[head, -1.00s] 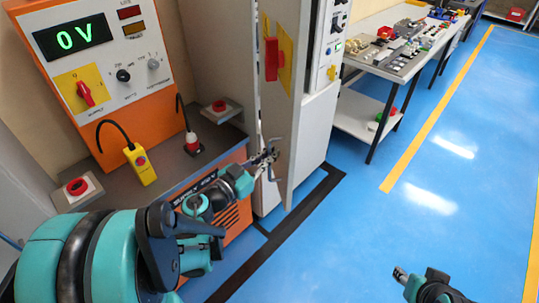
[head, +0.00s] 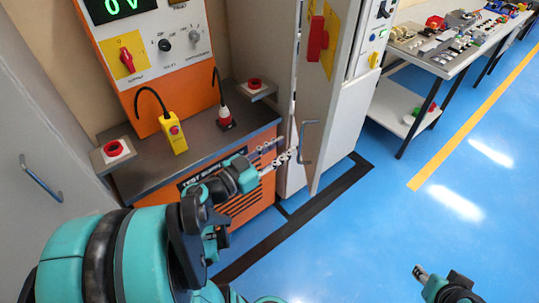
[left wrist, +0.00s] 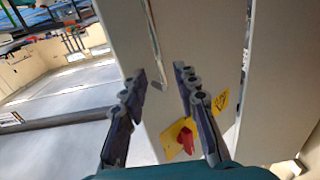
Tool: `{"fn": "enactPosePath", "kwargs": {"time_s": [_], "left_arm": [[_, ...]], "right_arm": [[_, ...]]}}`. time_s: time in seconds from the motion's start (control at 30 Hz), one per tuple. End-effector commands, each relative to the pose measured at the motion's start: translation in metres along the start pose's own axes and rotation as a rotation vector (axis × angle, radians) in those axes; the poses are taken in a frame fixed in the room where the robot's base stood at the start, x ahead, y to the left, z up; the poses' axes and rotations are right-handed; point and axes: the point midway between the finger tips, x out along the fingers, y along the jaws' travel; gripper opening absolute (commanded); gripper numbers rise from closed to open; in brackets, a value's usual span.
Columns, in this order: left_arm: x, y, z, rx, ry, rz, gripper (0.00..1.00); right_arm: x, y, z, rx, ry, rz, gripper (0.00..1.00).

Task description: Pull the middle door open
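The middle door is a tall grey panel (head: 320,95) with a red switch on a yellow plate (head: 317,42) and a thin upright bar handle (head: 302,143). It looks ajar, but how far I cannot tell. My left gripper (head: 286,156) is just left of the handle, apart from it. In the left wrist view my left gripper (left wrist: 160,80) is open and empty, its fingers spread in front of the door, with a bar like the handle (left wrist: 154,45) between and beyond them. My right gripper (head: 420,272) is low at the right, far from the door; its fingers are too small to judge.
An orange test supply unit (head: 160,55) with a grey shelf stands left of the door. The shelf holds a yellow pendant (head: 174,135) and red buttons. A grey door with its own handle (head: 40,178) is at far left. A workbench (head: 445,50) stands at back right; the blue floor is clear.

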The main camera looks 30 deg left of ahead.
Motion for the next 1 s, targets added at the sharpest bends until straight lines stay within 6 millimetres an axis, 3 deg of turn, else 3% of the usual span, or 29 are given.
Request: {"fn": "enactPosePath", "kwargs": {"time_s": [0.1, 0.3, 1.0], "left_arm": [[-0.021, -0.001, 0.0, 0.0, 0.0, -0.006, 0.3], [-0.039, -0.001, 0.0, 0.0, 0.0, -0.003, 0.3], [-0.043, -0.001, -0.002, 0.004, 0.006, -0.004, 0.3]], "right_arm": [[0.0, 0.0, 0.0, 0.0, 0.0, 0.0, 0.4], [0.0, 0.0, 0.0, 0.0, 0.0, 0.0, 0.4], [0.0, 0.0, 0.0, 0.0, 0.0, 0.0, 0.4]]}}
